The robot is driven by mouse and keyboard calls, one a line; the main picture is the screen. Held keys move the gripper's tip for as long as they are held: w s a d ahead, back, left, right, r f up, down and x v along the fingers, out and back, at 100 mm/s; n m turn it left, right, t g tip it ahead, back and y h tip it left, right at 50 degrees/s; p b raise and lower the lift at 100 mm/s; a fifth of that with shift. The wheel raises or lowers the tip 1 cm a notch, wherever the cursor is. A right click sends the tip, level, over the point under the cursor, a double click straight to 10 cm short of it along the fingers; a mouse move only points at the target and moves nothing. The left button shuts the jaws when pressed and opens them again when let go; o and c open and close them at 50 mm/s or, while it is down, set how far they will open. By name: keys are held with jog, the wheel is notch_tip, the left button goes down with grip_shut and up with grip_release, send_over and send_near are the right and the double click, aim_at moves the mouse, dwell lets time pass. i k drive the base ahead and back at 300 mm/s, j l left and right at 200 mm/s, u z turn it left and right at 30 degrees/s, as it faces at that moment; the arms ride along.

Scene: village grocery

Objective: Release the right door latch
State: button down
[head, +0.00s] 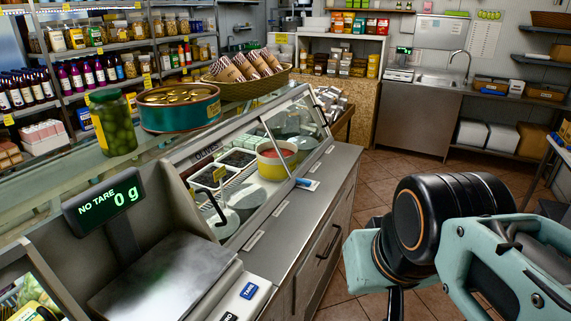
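I cannot make out any door latch for certain. The glass-fronted deli case (330,140) stands in the middle of the head view, with a tilted glass panel (287,135) at its right part. Below the steel worktop (290,215) is a cabinet front with a dark bar handle (328,243). A small blue and white item lies on the worktop by the glass. My arm's teal and black links fill the lower right, apart from the counter. I cannot make out any gripper fingertips.
A scale display (106,199) reading 0 g and a steel weighing plate (160,280) are at front left. An olive jar (113,125), a round tin (179,108) and a basket (247,88) stand on the counter top. Tiled floor (385,180) is clear toward the sink.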

aim_at(308, 183)
jog(key=i+l, duration=0.1)
jog(key=l, duration=0.3)
jog(key=i+l, duration=0.15)
jog(key=l, duration=0.2)
jog(key=i+l, duration=0.1)
jog(key=l, duration=0.3)
jog(key=i+l, duration=0.15)
jog(key=l, duration=0.25)
jog(key=i+j, duration=0.1)
jog(key=i, duration=0.8)
jog(key=i+j, duration=0.3)
jog(key=k+j+z, duration=0.1)
jog(key=u, duration=0.1)
jog(key=i, duration=0.05)
